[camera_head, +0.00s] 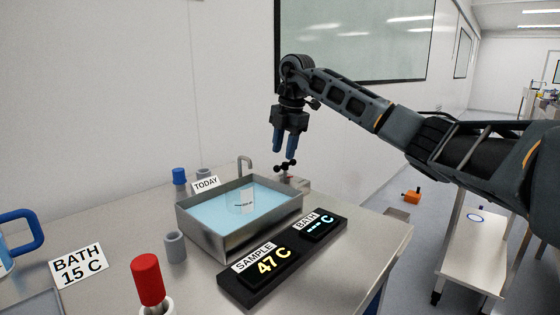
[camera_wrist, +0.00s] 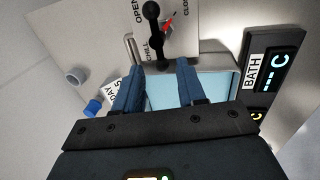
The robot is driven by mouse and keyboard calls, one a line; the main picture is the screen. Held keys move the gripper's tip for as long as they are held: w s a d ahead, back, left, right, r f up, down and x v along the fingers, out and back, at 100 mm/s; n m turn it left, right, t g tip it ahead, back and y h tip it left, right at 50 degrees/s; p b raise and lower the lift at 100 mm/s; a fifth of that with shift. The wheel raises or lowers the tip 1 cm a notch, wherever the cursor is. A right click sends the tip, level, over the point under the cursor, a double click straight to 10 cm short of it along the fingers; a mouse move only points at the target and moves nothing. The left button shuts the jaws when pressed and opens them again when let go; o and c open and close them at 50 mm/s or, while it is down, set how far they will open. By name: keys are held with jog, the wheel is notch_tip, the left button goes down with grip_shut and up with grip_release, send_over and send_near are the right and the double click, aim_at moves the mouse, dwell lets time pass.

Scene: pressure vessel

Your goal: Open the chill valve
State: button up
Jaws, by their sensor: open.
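The chill valve (camera_wrist: 155,35) shows in the wrist view as a black lever with round knobs, on a pale plate (camera_wrist: 190,50) marked OPEN, CHILL and CLOSED. A red pointer (camera_wrist: 169,24) sits beside the lever, on the side of the CLOSED label. In the head view the black lever (camera_head: 286,166) stands at the far right corner of the bath. My gripper (camera_head: 284,153) is open and empty, pointing down just above the lever. In the wrist view the lever's near end lies in the gap between my fingertips (camera_wrist: 160,68); whether they touch it is unclear.
A steel bath (camera_head: 225,240) of blue water holds a clear beaker (camera_head: 241,203). A black display (camera_head: 270,270) reads SAMPLE 47 C and BATH dashes. A TODAY card (camera_head: 206,184), grey cup (camera_head: 176,246), blue-capped item (camera_head: 179,176) and red-handled item (camera_head: 147,280) stand around. The wall is close behind.

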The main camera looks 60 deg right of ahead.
aim_at(282, 166)
jog(key=shift+w+f, duration=0.2)
jog(key=shift+f, duration=0.8)
jog(key=shift+w+f, duration=0.15)
jog(key=shift+f, duration=0.85)
jog(key=shift+c, duration=0.3)
grip_shut()
